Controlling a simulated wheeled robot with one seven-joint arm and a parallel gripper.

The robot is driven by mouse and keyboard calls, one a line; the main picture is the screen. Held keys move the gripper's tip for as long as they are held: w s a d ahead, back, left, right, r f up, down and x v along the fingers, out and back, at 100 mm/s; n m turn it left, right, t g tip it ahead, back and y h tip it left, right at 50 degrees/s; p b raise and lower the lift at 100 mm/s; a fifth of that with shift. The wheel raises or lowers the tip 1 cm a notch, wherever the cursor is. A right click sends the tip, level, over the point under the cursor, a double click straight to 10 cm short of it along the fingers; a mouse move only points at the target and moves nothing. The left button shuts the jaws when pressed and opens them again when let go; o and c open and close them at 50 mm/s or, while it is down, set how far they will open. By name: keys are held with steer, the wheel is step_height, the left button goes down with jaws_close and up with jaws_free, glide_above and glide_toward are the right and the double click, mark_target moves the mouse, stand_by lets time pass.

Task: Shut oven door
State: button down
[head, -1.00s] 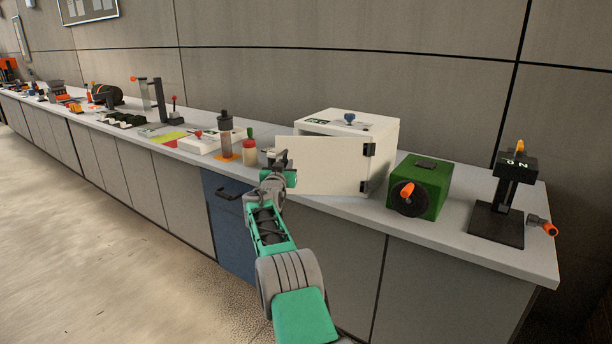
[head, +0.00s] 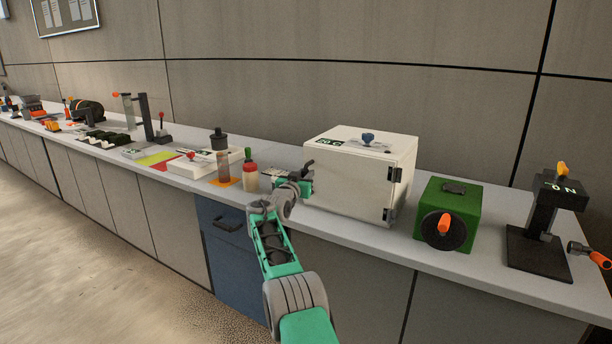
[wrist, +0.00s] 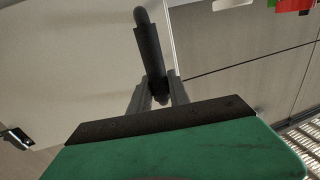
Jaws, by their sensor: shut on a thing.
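The oven is a white box (head: 365,147) on the counter, with a blue knob on its top. Its white door (head: 345,195) is hinged on the right side and lies against the front of the box; I cannot tell whether a thin gap is left at its left edge. My gripper (head: 306,181) is at the door's left edge, shut on the black door handle (wrist: 151,55). In the wrist view my gripper's two fingers (wrist: 158,93) are on either side of the handle's lower end, and the pale door (wrist: 85,60) fills the left side.
A green box (head: 450,215) with an orange-handled dial stands right of the oven, and a black stand (head: 540,245) farther right. A red-and-cream bottle (head: 251,178) and a dark-capped container (head: 221,160) stand left of my gripper. The counter's front edge runs below my gripper.

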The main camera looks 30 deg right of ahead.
steer(key=c, duration=1.5)
jaws_free()
steer(key=shift+w+a+f, duration=0.1)
steer(key=shift+w+a, duration=0.05)
steer(key=shift+o, duration=1.3)
steer(key=shift+d, duration=0.2)
steer(key=b+v, duration=0.1)
steer(key=v, duration=0.7)
steer(key=shift+d, duration=0.1)
